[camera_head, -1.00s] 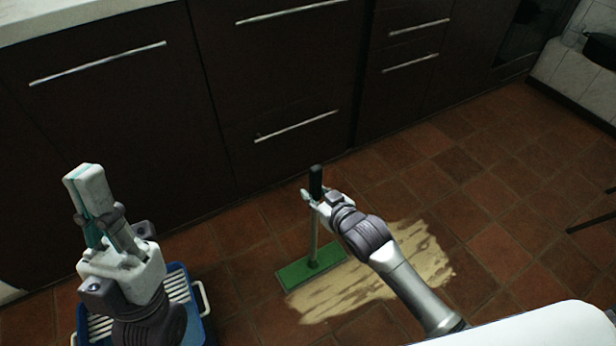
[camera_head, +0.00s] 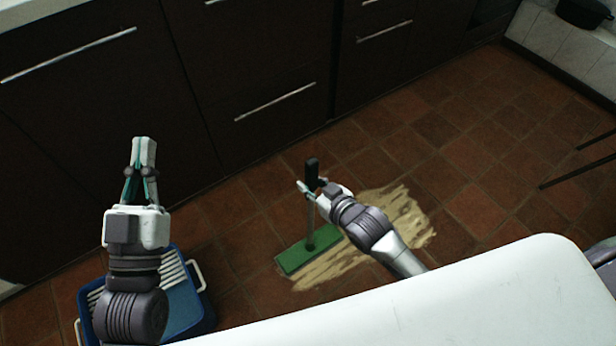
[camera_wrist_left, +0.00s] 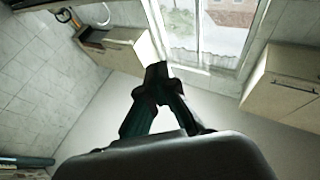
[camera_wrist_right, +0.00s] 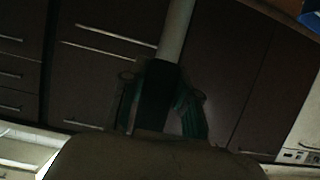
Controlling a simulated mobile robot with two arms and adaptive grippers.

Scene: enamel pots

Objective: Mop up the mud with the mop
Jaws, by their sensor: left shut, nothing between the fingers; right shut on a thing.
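The mop has a black grip (camera_head: 312,172), a pale pole (camera_head: 310,222) and a flat green head (camera_head: 308,250) on the floor. My right gripper (camera_head: 308,190) is shut on the mop near its black grip; the pole also shows in the right wrist view (camera_wrist_right: 176,30). The mop stands roughly upright. The mud is a pale tan smear (camera_head: 400,215) on the tiles; the mop head lies at its left edge. My right arm hides part of the mud. My left gripper (camera_head: 144,145) is shut and empty, raised at the left, pointing up.
A blue bucket (camera_head: 208,312) with a slatted insert and white handles stands below my left arm, partly hidden by it. Dark cabinets (camera_head: 250,60) line the back. Thin dark legs (camera_head: 575,176) stand at the right. Tiled floor (camera_head: 470,160) is open right of the mud.

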